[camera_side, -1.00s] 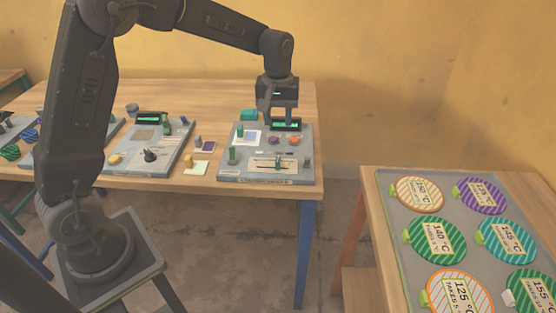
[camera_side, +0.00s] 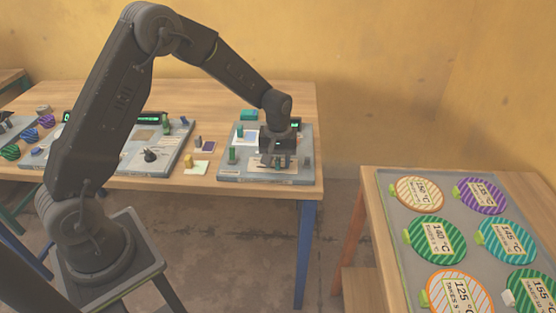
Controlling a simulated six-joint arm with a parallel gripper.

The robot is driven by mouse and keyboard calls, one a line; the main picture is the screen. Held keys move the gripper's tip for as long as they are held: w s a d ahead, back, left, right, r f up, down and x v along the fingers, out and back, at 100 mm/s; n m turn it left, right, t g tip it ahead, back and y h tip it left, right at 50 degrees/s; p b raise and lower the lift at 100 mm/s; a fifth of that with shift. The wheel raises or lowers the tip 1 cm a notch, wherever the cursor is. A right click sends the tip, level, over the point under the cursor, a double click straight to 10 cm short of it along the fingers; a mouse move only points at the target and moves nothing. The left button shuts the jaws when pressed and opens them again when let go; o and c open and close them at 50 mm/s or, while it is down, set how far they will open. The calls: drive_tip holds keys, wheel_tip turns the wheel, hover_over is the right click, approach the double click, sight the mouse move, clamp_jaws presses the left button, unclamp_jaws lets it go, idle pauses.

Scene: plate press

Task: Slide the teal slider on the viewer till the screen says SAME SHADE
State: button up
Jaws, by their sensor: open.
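The viewer looks to be the grey panel (camera_side: 229,171) at the right end of the wooden table. It has a small green-lit screen (camera_side: 295,124) at its back, partly behind my gripper, and its text is too small to read. My gripper (camera_side: 277,162) is open, pointing down low over the pale slider track (camera_side: 262,168) at the panel's front. The gripper hides most of the track, and I cannot make out the teal slider behind it or whether the fingers touch it.
Green posts (camera_side: 232,156) stand on the panel's left part, and a grey post (camera_side: 307,161) at its right. A teal block (camera_side: 249,115) lies behind it. Another grey panel (camera_side: 150,162) is to the left. A side table at right holds a tray (camera_side: 393,210) of striped discs.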

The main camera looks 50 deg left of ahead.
drive_tip(key=shift+f, duration=0.1)
clamp_jaws()
idle(0.3)
